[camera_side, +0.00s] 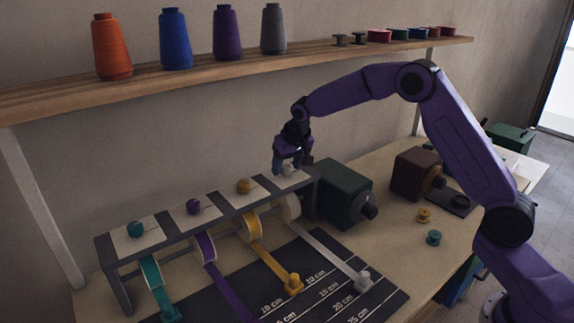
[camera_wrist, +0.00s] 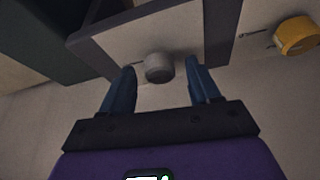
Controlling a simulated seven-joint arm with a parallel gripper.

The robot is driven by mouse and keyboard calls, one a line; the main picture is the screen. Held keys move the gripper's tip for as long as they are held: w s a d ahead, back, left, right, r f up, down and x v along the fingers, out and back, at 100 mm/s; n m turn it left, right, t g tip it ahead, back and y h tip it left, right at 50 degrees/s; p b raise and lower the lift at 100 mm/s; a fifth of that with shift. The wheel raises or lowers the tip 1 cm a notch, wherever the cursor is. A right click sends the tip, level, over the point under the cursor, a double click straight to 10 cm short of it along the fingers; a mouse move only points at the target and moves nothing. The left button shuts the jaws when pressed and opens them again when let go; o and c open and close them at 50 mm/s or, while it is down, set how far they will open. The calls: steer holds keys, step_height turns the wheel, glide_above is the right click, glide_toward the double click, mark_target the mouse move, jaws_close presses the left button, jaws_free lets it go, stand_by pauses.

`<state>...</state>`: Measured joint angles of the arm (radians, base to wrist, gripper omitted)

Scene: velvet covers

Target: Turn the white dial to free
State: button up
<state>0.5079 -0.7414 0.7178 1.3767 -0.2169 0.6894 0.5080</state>
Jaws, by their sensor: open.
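The white dial (camera_side: 288,170) sits on a pale plate at the right end of the dark rack's top, under my gripper. It also shows in the wrist view (camera_wrist: 159,68) as a round knob. My gripper (camera_side: 291,163) points down from above. In the wrist view its two blue fingers (camera_wrist: 160,84) are open, one on each side of the dial, with gaps between them and it. A thin dark pointer line shows beside the dial on its plate. Any lettering on the plate is too small to read. A white ribbon (camera_side: 325,252) runs from the spool below this dial.
Yellow (camera_side: 243,186), purple (camera_side: 193,206) and teal (camera_side: 136,229) dials stand in line to the left. A dark green box (camera_side: 343,192) stands close on the right. The shelf (camera_side: 240,62) with thread cones runs above and behind.

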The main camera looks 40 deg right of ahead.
steer(key=shift+w+f, duration=0.1)
steer(key=shift+f, duration=0.1)
steer(key=c, duration=1)
steer(key=shift+c, duration=0.2)
